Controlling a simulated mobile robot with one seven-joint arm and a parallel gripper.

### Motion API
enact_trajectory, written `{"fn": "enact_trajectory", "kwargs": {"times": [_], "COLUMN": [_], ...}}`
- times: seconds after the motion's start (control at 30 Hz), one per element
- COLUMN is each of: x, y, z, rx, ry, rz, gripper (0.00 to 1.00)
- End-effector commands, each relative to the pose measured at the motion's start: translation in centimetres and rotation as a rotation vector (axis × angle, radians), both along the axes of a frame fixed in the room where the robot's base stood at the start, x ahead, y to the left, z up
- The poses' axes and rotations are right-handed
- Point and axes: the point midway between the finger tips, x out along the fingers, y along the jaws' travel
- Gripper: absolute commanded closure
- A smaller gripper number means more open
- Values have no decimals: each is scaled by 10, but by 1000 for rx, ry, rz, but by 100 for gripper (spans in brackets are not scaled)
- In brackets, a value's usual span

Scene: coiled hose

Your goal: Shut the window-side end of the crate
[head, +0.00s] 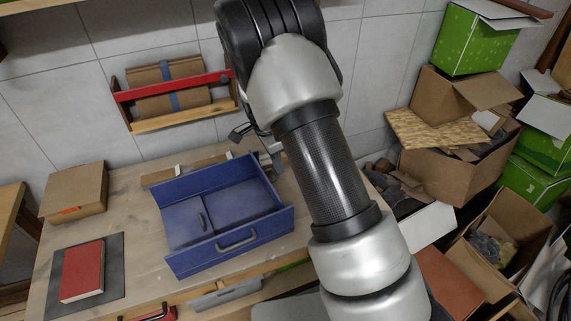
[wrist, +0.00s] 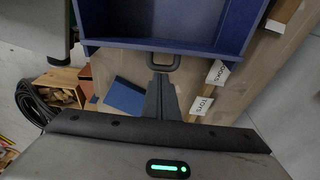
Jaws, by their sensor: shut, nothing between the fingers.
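The blue crate (head: 258,236) sits on the wooden table. It is open on top, and flat blue panels with a small dark handle (head: 201,221) lie inside it. A grey handle (head: 237,240) is on its near wall. In the wrist view the crate (wrist: 185,44) fills the top, with a dark handle (wrist: 163,62) on the wall facing my gripper. My gripper (wrist: 160,82) is shut and empty, its tips close to that handle; I cannot tell whether they touch. In the head view my arm partly hides the gripper beyond the crate's far side. No window shows.
Cards reading BOOKS (wrist: 217,73) and TOYS (wrist: 202,105) stand on wooden strips beside the crate. A red book (head: 82,271) on a dark mat and a cardboard box (head: 74,191) are left. Boxes pile up at right (head: 455,170). A wall rack (head: 175,92) hangs behind.

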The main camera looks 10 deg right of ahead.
Motion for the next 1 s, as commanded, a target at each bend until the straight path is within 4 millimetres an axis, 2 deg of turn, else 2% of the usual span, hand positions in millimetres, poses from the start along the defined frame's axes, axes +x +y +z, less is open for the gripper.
{"fn": "enact_trajectory", "kwargs": {"times": [0.03,0.57,0.87,1.0], "x": [-3,-24,-34,-38], "y": [12,80,113,127], "z": [-4,-23,-46,-62], "rx": [-44,-529,-531,-669], "ry": [-10,-158,-158,-199], "rz": [14,7,-1,5], "gripper": [100,100,100,100]}}
